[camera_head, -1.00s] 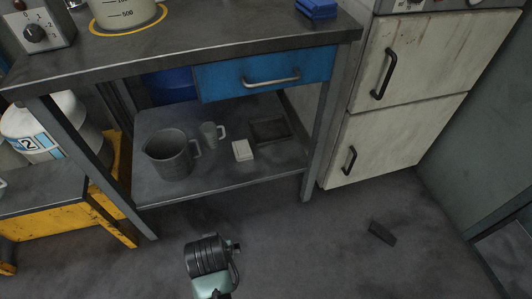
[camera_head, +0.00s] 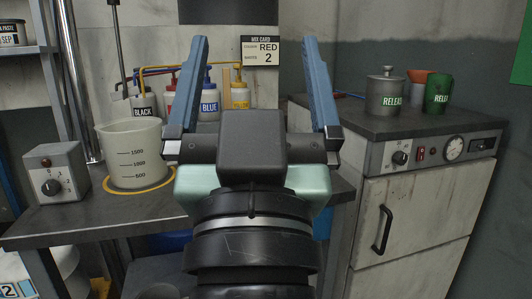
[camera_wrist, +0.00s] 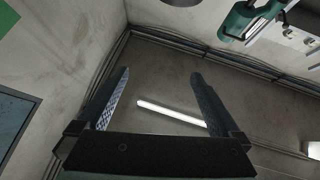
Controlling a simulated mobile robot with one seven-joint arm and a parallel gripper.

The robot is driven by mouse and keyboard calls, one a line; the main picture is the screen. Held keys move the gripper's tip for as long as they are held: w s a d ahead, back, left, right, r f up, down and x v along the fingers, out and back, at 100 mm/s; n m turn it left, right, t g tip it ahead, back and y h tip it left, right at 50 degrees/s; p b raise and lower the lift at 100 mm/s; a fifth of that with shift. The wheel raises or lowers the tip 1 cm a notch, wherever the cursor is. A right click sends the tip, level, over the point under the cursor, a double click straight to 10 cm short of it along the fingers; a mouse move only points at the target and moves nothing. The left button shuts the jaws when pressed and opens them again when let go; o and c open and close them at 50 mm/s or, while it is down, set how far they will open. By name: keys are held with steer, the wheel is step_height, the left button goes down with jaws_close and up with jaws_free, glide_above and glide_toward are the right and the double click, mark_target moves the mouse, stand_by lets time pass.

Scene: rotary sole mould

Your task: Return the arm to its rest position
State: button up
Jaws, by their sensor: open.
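My gripper (camera_head: 255,85) is raised upright in the middle of the head view, in front of the workbench. Its two blue fingers are spread wide apart with nothing between them.
A clear measuring beaker (camera_head: 130,155) stands on the bench at left, beside a grey dial box (camera_head: 53,172). Pigment bottles (camera_head: 240,96) line the back under a mix card (camera_head: 260,51). At right, a cabinet (camera_head: 420,220) bears a release pot (camera_head: 386,97) and a green cup (camera_head: 437,93).

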steer(key=s+d+r+t+p, duration=0.1)
steer(key=s+r+t, duration=0.1)
steer(key=s+r, duration=0.35)
step_height(320, 180, up, 31)
steer(key=w+p, duration=0.1)
steer(key=p, duration=3)
steer(key=shift+w+p, duration=0.25)
steer(key=shift+p, duration=0.05)
steer(key=shift+a+f, duration=0.1)
